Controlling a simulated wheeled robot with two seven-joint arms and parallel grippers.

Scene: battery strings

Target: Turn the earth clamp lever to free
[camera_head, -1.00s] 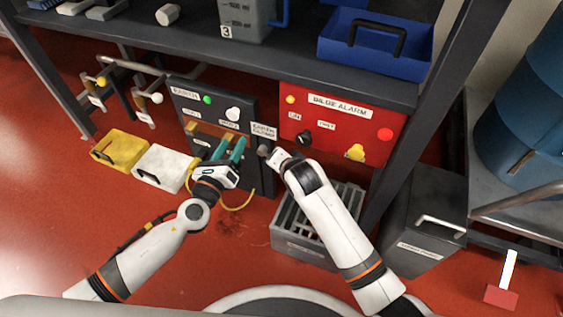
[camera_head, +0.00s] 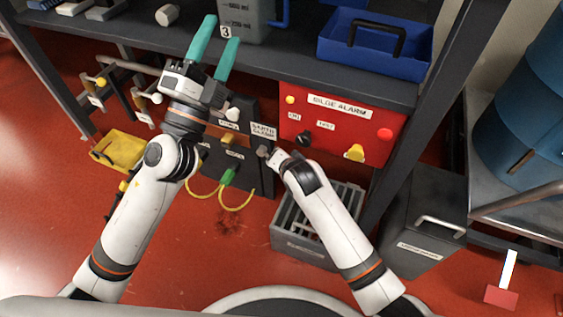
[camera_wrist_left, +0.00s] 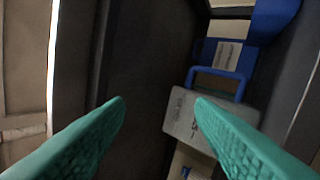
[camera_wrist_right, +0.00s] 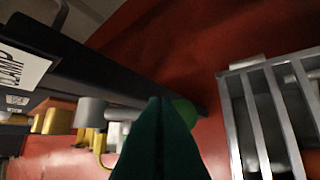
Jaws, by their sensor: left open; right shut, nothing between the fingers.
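The earth clamp label (camera_head: 264,131) is on the right side of the dark earth panel (camera_head: 262,180). Below it is a small grey round part (camera_head: 263,151), which seems to belong to the clamp lever. In the right wrist view a grey cylinder (camera_wrist_right: 92,112) with a short bar, and a green rounded end (camera_wrist_right: 186,112), show beside my fingers. My right gripper (camera_wrist_right: 160,102) is shut and empty, right at this part; contact cannot be told. My left gripper (camera_head: 222,29) is open and empty, raised before the shelf.
The red bilge alarm box (camera_head: 340,125) is right of the panel. A grey slatted crate (camera_head: 305,250) stands below my right forearm. A yellow bin (camera_head: 120,150) is on the left. The shelf (camera_head: 300,75) overhangs the panel. Red floor in front is open.

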